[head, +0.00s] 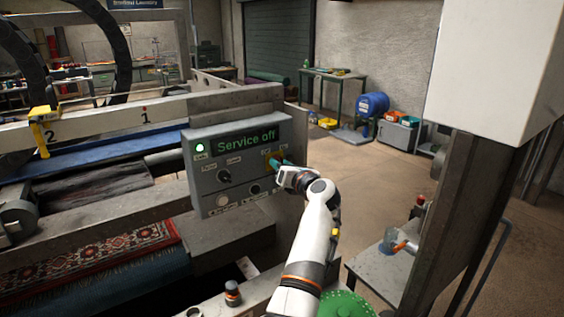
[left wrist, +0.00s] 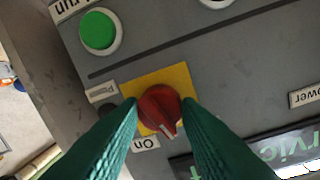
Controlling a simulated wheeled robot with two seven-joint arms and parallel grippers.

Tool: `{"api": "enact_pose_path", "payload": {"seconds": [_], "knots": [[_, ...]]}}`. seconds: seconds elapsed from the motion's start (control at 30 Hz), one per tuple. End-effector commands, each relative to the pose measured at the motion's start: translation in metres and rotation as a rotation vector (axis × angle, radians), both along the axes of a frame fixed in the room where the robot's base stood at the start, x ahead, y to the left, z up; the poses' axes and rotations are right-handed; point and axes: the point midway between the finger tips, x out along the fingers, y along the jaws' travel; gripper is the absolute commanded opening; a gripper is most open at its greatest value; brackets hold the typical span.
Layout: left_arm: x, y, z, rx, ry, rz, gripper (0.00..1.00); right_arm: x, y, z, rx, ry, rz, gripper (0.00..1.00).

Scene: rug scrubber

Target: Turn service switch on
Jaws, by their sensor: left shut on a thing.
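The control panel (head: 234,170) is a grey box with a green-lit display (head: 245,139) reading "Service off". In the left wrist view, the service switch (left wrist: 160,106) is a red rotary knob on a yellow plate (left wrist: 181,77). Its white pointer mark angles toward the bottom of the picture, near the "On" label (left wrist: 145,143) but to the right of it. My left gripper (left wrist: 163,110) has its green fingers on both sides of the knob, shut on it. In the head view, my left gripper (head: 277,162) largely hides the knob. My right gripper is not in view.
The panel also carries a black selector knob (head: 224,176), a lit green lamp (head: 200,147) and a green button (left wrist: 98,30). A patterned rug (head: 100,254) lies in the machine at left. A grey post (head: 452,215) stands at right. Open floor (head: 350,190) lies behind my arm.

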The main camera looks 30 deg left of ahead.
Motion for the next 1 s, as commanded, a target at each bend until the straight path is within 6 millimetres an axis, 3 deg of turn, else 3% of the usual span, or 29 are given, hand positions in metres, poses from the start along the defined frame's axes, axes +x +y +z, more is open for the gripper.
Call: {"api": "enact_pose_path", "payload": {"seconds": [0.6, 1.0], "knots": [[0.001, -0.001, 0.006, 0.222, 0.54, -0.001, 0.08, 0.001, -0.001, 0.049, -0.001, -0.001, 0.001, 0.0], [0.002, -0.001, 0.005, 0.342, 0.824, -0.001, 0.08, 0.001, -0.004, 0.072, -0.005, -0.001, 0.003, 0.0]]}}
